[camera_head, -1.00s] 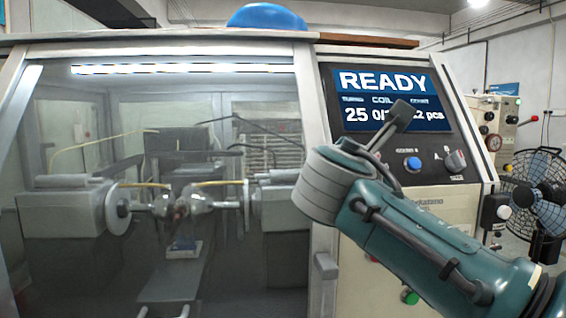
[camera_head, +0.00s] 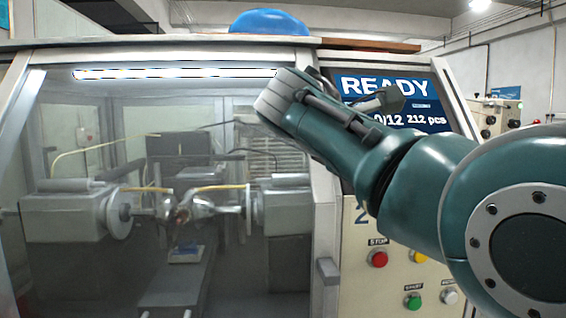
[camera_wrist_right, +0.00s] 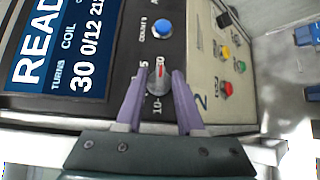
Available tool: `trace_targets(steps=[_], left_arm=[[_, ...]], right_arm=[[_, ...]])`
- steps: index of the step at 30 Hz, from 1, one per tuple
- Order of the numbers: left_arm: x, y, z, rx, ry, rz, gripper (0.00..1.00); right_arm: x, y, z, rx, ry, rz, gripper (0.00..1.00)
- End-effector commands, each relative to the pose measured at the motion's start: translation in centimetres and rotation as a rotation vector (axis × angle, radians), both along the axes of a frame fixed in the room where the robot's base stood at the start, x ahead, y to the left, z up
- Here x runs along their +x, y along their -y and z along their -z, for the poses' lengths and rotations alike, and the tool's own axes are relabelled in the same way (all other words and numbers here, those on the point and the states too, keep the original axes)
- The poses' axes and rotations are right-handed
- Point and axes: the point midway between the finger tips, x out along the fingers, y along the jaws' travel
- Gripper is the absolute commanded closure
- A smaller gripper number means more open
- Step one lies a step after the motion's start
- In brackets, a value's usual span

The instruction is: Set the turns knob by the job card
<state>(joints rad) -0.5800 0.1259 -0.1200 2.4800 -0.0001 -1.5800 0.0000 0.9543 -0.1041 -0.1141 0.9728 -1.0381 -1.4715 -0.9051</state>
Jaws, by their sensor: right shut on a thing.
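My right gripper (camera_wrist_right: 157,90) is shut on this knob, one purple-grey finger on each side. The display (camera_wrist_right: 62,45) reads READY, turns 30, coil 0/12. In the head view the display (camera_head: 385,88) is partly covered by my right arm, which hides the turns number, the knob and the gripper. I cannot make out a job card. My left gripper is not in view.
A blue button (camera_wrist_right: 162,28) sits beside the knob. A red stop button (camera_head: 379,258), a green start button (camera_head: 413,301) and a yellow button (camera_head: 417,256) are on the lower panel. The glazed winding enclosure (camera_head: 318,150) stands left of the panel.

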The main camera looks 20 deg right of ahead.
Motion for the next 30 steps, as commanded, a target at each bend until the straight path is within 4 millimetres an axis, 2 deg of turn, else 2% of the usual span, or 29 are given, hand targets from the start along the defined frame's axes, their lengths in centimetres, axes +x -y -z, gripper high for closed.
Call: trace_targets(steps=[14, 15, 16, 25, 30], left_arm=[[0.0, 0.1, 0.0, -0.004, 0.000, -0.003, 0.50], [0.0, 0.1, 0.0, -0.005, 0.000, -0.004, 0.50], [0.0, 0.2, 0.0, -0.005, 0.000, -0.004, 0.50], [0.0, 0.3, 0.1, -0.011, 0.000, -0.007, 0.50], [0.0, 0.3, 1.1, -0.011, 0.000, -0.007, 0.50]], right_arm=[[-0.1, 0.3, 0.2, 0.012, -0.002, 0.011, 1.00], [-0.1, 0.3, 0.3, 0.012, -0.002, 0.011, 0.58], [-0.1, 0.3, 0.2, 0.011, -0.002, 0.011, 0.55], [-0.1, -0.1, 0.1, 0.010, 0.001, 0.008, 0.55], [-1.0, -2.2, -0.7, 0.013, 0.005, 0.005, 0.55]])
